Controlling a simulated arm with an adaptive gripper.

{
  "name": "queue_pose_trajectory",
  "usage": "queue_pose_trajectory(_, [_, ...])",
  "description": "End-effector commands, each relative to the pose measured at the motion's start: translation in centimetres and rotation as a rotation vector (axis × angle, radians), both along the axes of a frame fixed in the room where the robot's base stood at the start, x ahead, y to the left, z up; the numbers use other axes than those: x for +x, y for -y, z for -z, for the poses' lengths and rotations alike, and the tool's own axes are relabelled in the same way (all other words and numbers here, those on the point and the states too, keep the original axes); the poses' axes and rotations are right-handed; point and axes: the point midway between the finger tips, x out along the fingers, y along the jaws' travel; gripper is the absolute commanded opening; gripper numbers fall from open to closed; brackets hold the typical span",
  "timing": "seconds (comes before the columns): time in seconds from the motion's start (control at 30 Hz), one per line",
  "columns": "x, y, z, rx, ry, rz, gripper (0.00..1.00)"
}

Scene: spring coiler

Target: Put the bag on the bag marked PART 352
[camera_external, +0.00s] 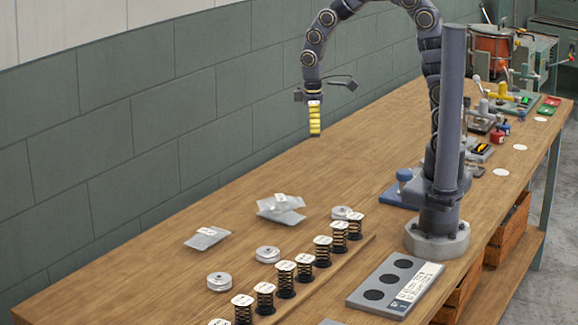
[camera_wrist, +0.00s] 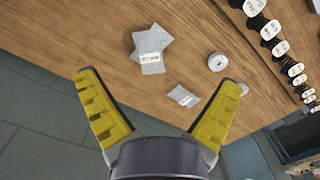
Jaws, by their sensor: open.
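Two clear bags with white labels, one crossed over the other, form a small pile (camera_external: 281,208) on the wooden bench; the pile also shows in the wrist view (camera_wrist: 152,45). A single flat bag with a white label (camera_external: 208,238) lies apart from the pile; in the wrist view a lone bag (camera_wrist: 183,95) lies between my fingertips in the picture. The labels are too small to read, so I cannot tell which is PART 352. My gripper (camera_external: 315,118) hangs high above the bench, beyond the bags; its yellow fingers are spread and empty in the wrist view (camera_wrist: 159,78).
Several black springs with white tops (camera_external: 285,280) stand in a row along a wooden strip. Round metal discs (camera_external: 267,254) lie between them and the bags. A grey plate with dark circles (camera_external: 362,307) lies near the front edge. The bench behind the bags is clear.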

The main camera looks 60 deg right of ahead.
Motion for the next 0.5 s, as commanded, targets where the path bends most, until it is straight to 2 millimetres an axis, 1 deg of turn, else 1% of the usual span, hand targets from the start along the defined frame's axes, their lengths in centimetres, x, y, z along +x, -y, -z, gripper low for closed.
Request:
queue_pose_trajectory(0.03, [-1.9, 0.8, -1.7, -0.004, 0.001, 0.055, 0.94])
queue_pose_trajectory(0.17, [-7.2, 2.4, -4.5, -0.017, -0.028, 0.197, 0.94])
queue_pose_trajectory(0.2, [-8.9, 2.9, -5.2, -0.022, -0.036, 0.241, 0.94])
queue_pose_trajectory(0.33, [-14.1, 3.9, -6.6, -0.036, -0.063, 0.376, 0.94])
queue_pose_trajectory(0.4, [-16.2, 4.4, -7.2, -0.046, -0.061, 0.44, 0.94])
queue_pose_trajectory(0.5, [-18.7, 4.7, -7.4, -0.054, -0.075, 0.506, 0.94])
